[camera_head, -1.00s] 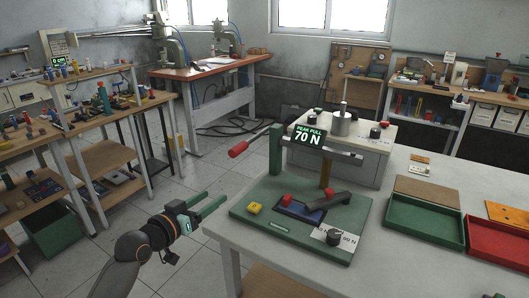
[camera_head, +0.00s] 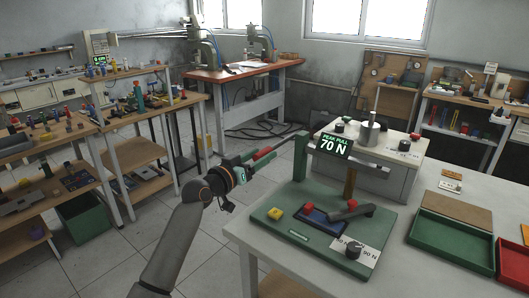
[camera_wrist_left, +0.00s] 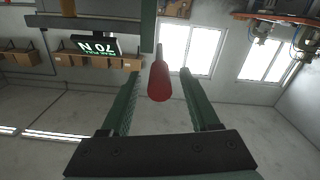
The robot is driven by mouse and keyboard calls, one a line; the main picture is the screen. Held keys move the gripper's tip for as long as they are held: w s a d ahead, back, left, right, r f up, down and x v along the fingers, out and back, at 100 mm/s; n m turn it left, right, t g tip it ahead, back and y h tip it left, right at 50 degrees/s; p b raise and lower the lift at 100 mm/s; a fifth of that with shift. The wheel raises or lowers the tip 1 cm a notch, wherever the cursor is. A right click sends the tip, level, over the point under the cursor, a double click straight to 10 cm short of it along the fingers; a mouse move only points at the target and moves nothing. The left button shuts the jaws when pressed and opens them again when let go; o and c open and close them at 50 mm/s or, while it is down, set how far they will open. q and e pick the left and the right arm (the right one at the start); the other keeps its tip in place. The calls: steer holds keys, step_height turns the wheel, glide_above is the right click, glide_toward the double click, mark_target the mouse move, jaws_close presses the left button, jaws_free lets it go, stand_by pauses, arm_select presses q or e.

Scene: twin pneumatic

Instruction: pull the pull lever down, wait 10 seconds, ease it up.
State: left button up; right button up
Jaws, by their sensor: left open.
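The pull lever is a dark bar with a red grip (camera_head: 263,153), reaching out to the left from the green test stand (camera_head: 299,158). My left gripper (camera_head: 256,161) is open at the grip, with its green fingers along it. In the left wrist view the red grip (camera_wrist_left: 160,82) lies between the two open fingers, with a gap on each side. The display (camera_head: 334,146) on the stand reads "PEAK PULL 70 N". My right gripper is out of view.
The stand is on a pale table (camera_head: 401,263). A green tray (camera_head: 452,243) and a brown board (camera_head: 457,211) lie to its right. A grey box (camera_head: 377,172) stands behind it. Shelves with small parts (camera_head: 142,117) stand at the left; the floor between is open.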

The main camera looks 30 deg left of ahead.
mark_target(276, 147)
arm_select(q)
steer(key=shift+w+d, duration=0.1)
steer(key=shift+w, duration=0.95)
steer(key=shift+c, duration=0.3)
jaws_close()
stand_by(0.4)
